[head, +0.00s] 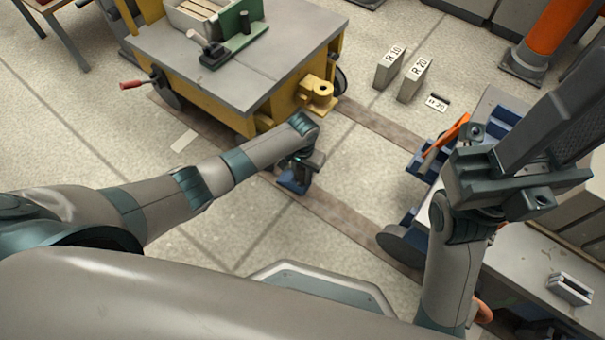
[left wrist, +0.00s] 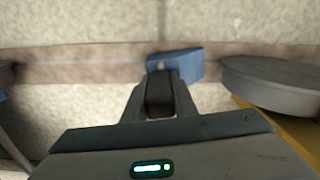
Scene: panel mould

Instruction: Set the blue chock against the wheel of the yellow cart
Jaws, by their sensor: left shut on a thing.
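The yellow cart (head: 245,118) stands at upper middle in the head view, with a dark wheel (head: 340,80) at its right side and another at its left (head: 167,88). My left gripper (head: 295,172) is low over the brown floor strip, in front of the cart, and shut on the blue chock (head: 291,184). The chock also shows beyond the fingers in the left wrist view (left wrist: 188,65), apart from a grey disc (left wrist: 275,82) beside yellow metal. My right gripper (head: 500,165) is raised at the right; its jaw opening is unclear.
A blue cart with a dark wheel (head: 402,246) stands at the right. Blocks marked R 10 (head: 389,68) and R 20 (head: 413,80) stand behind the strip. An orange post (head: 552,30) is at upper right. The floor between the carts is mostly clear.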

